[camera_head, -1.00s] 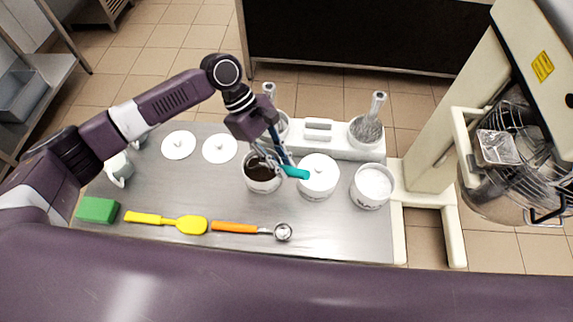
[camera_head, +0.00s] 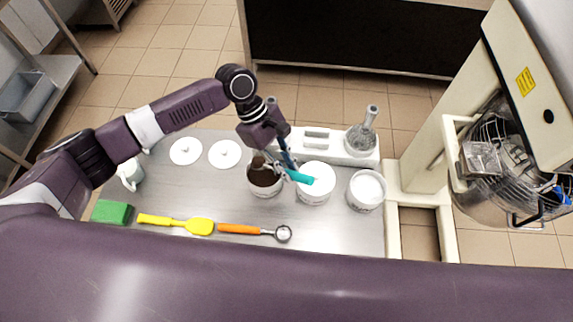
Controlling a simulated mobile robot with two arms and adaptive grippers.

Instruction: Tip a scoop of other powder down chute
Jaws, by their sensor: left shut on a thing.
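My left gripper (camera_head: 283,168) is shut on the teal handle (camera_head: 300,177) of a scoop. An open jar of white powder (camera_head: 366,190) stands at the right. The mixer (camera_head: 425,155) has a wire guard with a metal chute (camera_head: 481,158) on its near left side. My right gripper is out of view.
An orange-handled scoop (camera_head: 240,229), a yellow spatula (camera_head: 178,223) and a green sponge (camera_head: 111,212) lie along the near edge of the steel table (camera_head: 335,230). Two white lids (camera_head: 224,153) lie behind.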

